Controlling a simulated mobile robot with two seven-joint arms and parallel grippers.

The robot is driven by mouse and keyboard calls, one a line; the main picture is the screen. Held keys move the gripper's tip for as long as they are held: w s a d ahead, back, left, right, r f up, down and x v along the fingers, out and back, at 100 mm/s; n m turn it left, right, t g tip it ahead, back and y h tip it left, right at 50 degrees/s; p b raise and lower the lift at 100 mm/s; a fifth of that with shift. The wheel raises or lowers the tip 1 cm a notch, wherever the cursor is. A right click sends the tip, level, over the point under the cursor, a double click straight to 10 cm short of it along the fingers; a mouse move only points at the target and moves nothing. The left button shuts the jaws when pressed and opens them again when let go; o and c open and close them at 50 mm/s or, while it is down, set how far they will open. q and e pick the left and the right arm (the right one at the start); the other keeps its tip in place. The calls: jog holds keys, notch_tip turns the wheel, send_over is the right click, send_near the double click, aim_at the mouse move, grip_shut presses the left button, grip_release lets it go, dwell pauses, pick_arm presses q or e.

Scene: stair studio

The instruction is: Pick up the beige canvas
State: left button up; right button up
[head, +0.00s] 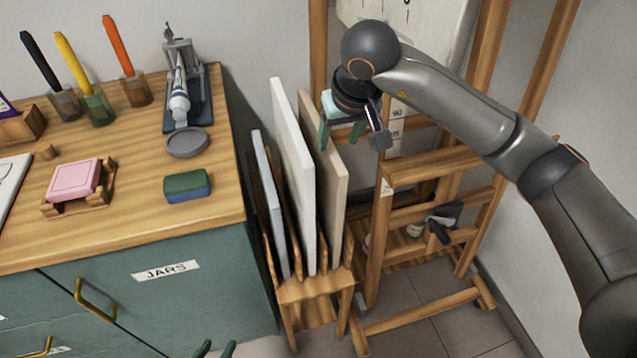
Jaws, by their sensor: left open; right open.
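The beige canvas (329,190) stands upright on edge in a wooden rack (315,288), the rightmost of three panels. Beside it to the left are a white canvas (293,165) and a thinner grey-blue panel (268,195).
A teal cabinet (180,295) with a wooden top stands left of the rack. On top are a pink block (74,180), a sponge (187,186) and upright markers (121,50). A wooden easel (382,240) stands close on the right.

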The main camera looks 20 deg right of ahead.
aim_at(332, 150)
jog(key=x, duration=0.6)
jog(key=shift+w+a+f, duration=0.15)
jog(key=shift+a+f, duration=0.1)
jog(key=shift+a, duration=0.05)
grip_shut()
jog(key=shift+r, duration=0.1)
dwell(1.1)
